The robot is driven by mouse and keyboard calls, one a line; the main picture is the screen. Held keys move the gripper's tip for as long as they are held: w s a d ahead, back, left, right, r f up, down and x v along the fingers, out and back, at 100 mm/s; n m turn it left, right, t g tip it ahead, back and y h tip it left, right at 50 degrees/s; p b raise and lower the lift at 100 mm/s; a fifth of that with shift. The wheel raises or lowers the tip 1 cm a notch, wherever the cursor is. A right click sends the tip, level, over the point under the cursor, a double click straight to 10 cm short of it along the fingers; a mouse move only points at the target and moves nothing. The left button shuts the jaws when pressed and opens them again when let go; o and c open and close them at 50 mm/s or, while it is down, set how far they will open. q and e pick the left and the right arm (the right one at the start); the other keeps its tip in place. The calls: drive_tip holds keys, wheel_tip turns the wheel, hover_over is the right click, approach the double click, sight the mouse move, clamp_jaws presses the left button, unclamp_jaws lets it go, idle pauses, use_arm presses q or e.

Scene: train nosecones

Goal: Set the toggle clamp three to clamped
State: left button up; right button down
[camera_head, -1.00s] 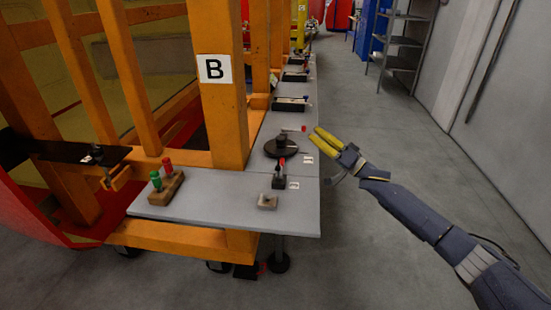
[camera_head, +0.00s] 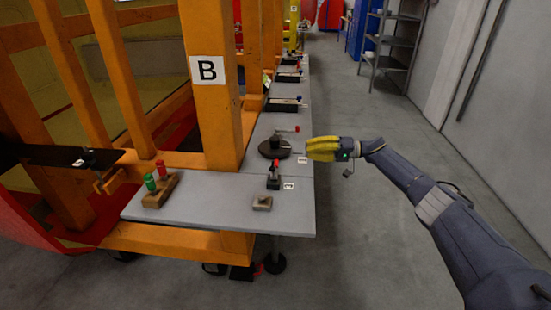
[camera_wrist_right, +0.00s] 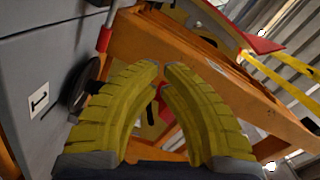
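A small toggle clamp (camera_head: 274,177) with a raised red handle stands near the front of the grey bench. Behind it, a round black base (camera_head: 274,149) carries another device with a red-tipped lever. I cannot tell which is toggle clamp three. My right gripper (camera_head: 309,148) has yellow fingers and hovers just right of the round base, apart from it. In the right wrist view, the curled fingers (camera_wrist_right: 162,66) bring their tips close together, with nothing visibly held. A red handle (camera_wrist_right: 105,38) and a black disc (camera_wrist_right: 84,88) lie left of them.
A wooden block with green and red pegs (camera_head: 159,188) and a small fixture (camera_head: 262,203) sit on the bench (camera_head: 215,205). More handled devices (camera_head: 286,104) line its far part. An orange post marked B (camera_head: 211,100) rises beside it.

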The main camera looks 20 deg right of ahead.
drive_tip(key=shift+a, duration=0.15)
idle(0.3)
drive_tip(key=shift+w+a+f, duration=0.1)
drive_tip(key=shift+a+f, duration=0.15)
drive_tip(key=shift+a, duration=1.65)
drive_tip(key=shift+a+f, duration=0.25)
drive_tip(key=shift+a, duration=1.6)
drive_tip(key=shift+w+a+f, duration=0.1)
drive_tip(key=shift+a+f, duration=0.15)
drive_tip(key=shift+a, duration=1.65)
drive_tip(key=shift+s, duration=0.15)
drive_tip(key=shift+s+a+n, duration=0.1)
drive_tip(key=shift+s+n, duration=0.05)
drive_tip(key=shift+n, duration=0.15)
